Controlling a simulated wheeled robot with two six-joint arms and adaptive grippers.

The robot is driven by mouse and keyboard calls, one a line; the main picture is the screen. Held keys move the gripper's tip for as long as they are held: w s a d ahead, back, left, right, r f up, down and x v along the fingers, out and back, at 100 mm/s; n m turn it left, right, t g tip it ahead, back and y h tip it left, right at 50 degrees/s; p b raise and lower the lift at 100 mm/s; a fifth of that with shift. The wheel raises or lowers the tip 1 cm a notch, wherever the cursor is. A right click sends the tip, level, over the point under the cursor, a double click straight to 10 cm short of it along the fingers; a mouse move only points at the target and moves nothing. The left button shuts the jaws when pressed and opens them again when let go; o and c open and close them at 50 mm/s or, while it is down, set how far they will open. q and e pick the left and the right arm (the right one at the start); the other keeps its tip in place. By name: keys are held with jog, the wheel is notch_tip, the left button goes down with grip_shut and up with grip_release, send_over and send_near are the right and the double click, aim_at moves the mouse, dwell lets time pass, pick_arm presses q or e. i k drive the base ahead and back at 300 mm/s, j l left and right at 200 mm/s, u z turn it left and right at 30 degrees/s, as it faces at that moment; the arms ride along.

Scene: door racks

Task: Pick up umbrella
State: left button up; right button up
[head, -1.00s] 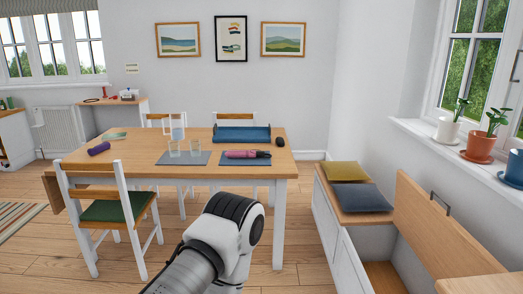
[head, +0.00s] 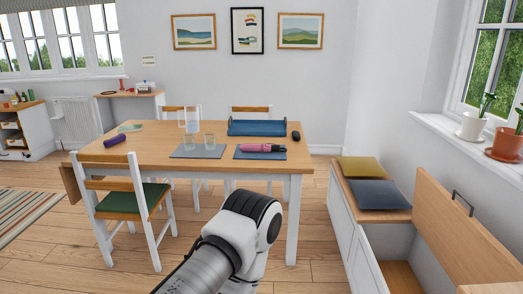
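A pink, folded, umbrella-like object (head: 262,148) with a dark end lies on the right grey-blue placemat (head: 246,156) on the wooden dining table (head: 225,163). A purple roll-shaped object (head: 115,141) lies near the table's left end; I cannot tell whether it is also a folded umbrella. One of my white and black arm links rises from the bottom middle, in front of the table. Neither gripper shows in the head view, and nothing is seen touching the pink object.
A blue tray (head: 257,128) and a dark small object (head: 296,135) lie behind the pink object. A chair (head: 130,205) stands at the table's near left. An open-lidded storage bench (head: 375,207) with cushions is at right.

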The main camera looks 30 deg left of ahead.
aim_at(244, 147)
jog(key=i+j, duration=0.2)
jog(key=j, duration=0.2)
jog(key=i+j, duration=0.15)
jog(key=j, duration=0.25)
jog(key=i+j, duration=0.2)
jog(key=j, duration=0.2)
jog(key=i+j+z, duration=0.1)
jog(key=j, duration=0.25)
jog(key=i+j, duration=0.25)
jog(key=j, duration=0.15)
jog(key=i+j, duration=0.2)
jog(key=j, duration=0.25)
jog(key=i+j, duration=0.15)
jog(key=j, duration=0.25)
jog(key=i+j, duration=0.15)
jog(key=j, duration=0.25)
jog(key=i+z, duration=0.05)
